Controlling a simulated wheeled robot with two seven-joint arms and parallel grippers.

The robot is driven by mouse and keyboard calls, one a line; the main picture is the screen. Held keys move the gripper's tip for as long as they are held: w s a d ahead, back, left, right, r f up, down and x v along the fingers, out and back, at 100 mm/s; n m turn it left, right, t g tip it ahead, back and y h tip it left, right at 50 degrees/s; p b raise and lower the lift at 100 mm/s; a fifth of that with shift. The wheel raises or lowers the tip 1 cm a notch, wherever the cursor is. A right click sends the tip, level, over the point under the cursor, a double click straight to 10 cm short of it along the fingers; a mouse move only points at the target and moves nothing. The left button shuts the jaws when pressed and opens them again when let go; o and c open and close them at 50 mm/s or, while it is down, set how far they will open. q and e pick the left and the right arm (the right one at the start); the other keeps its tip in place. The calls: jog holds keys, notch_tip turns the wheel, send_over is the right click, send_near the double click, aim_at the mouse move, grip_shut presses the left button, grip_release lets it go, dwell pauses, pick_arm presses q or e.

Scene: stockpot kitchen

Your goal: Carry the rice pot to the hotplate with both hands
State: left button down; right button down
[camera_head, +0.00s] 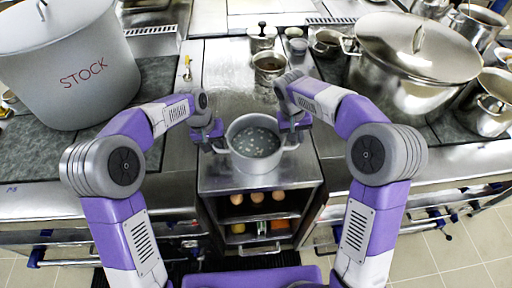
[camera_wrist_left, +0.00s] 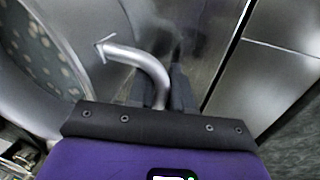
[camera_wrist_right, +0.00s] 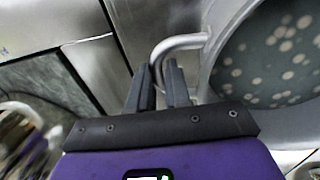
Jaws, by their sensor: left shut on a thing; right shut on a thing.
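The rice pot (camera_head: 239,161) is a round grey steel pot with dark liquid and pale grains in it. It appears upright over the front of the middle steel counter; I cannot tell whether it touches the top. My left gripper (camera_head: 217,147) is shut on its left loop handle, which shows in the left wrist view (camera_wrist_left: 150,68). My right gripper (camera_head: 296,143) is shut on its right loop handle, which shows in the right wrist view (camera_wrist_right: 182,42). Dark cooking surfaces lie left (camera_head: 40,155) and right (camera_head: 335,72); I cannot tell which is the hotplate.
A large pot marked STOCK (camera_head: 75,70) stands at left. A big lidded steel pot (camera_head: 410,75) stands at right among smaller pots. A small pot (camera_head: 268,64) stands behind the rice pot. Below, open shelves hold eggs (camera_head: 257,197) and vegetables. Clear steel lies directly behind the rice pot.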

pick_arm(q)
jog(key=shift+r, duration=0.15)
pick_arm(e)
jog(key=shift+w+d+r, duration=0.1)
jog(key=shift+w+r, duration=0.05)
dwell(0.6)
